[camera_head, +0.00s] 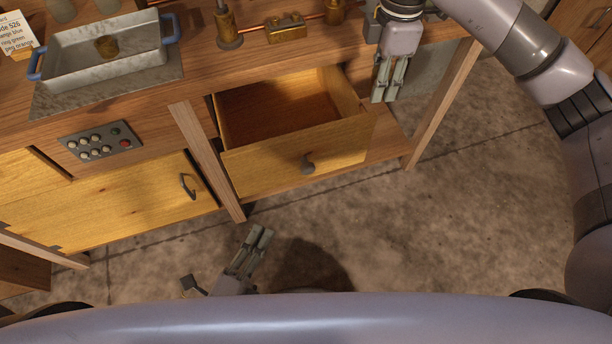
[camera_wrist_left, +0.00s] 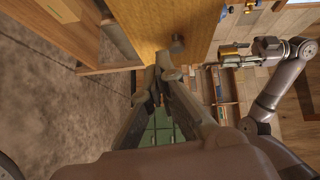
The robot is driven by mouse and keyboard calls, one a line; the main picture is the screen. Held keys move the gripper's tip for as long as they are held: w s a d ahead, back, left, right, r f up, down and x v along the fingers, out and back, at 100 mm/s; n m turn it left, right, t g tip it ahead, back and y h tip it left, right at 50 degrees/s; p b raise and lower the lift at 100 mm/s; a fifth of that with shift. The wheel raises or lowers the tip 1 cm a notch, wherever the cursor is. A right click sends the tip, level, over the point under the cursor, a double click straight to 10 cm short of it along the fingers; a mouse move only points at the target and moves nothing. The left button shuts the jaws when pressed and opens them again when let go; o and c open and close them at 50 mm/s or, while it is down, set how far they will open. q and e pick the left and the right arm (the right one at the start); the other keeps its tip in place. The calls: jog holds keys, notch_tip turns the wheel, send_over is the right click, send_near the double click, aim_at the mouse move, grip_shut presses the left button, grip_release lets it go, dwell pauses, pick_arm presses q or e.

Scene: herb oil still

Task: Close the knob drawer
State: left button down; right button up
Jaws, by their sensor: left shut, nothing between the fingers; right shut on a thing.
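The knob drawer (camera_head: 295,160) is of yellow wood and stands pulled out from the bench, its inside showing empty. My left gripper (camera_head: 262,233) is shut and empty, low in front of the drawer, apart from the knob. It also shows in the left wrist view (camera_wrist_left: 160,72). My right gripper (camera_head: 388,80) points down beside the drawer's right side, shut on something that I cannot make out.
A tray with blue handles (camera_head: 105,55), brass fittings with a copper pipe (camera_head: 285,25) and a card (camera_head: 15,32) are on the bench. A button panel (camera_head: 100,140) and a cupboard door with a dark handle (camera_head: 188,185) are left of the drawer. The floor before it is clear.

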jog(key=shift+s+d, duration=0.1)
jog(key=shift+d, duration=0.4)
pick_arm(q)
jog(key=shift+m+h, duration=0.7)
jog(key=shift+m, duration=0.2)
jog(key=w+d, duration=0.2)
jog(key=w+d+r+p, duration=0.1)
jog(key=w+d, duration=0.1)
jog(key=w, duration=0.1)
jog(key=w+d+r, duration=0.1)
jog(key=w+d, duration=0.1)
jog(key=w, duration=0.1)
jog(key=shift+w+d+r, duration=0.2)
jog(key=shift+d+r, duration=0.05)
pick_arm(e)
jog(key=shift+r, duration=0.65)
jog(key=shift+r+p, duration=0.25)
jog(key=shift+p, duration=0.15)
pick_arm(q)
jog(key=shift+w+a+f, duration=0.1)
jog(key=shift+w+a, duration=0.25)
jog(key=shift+w, duration=0.5)
jog(key=shift+w+a+f, duration=0.1)
jog(key=shift+w+a, duration=0.25)
jog(key=shift+w, duration=0.5)
jog(key=shift+r, duration=0.1)
pick_arm(e)
jog(key=shift+r, duration=0.1)
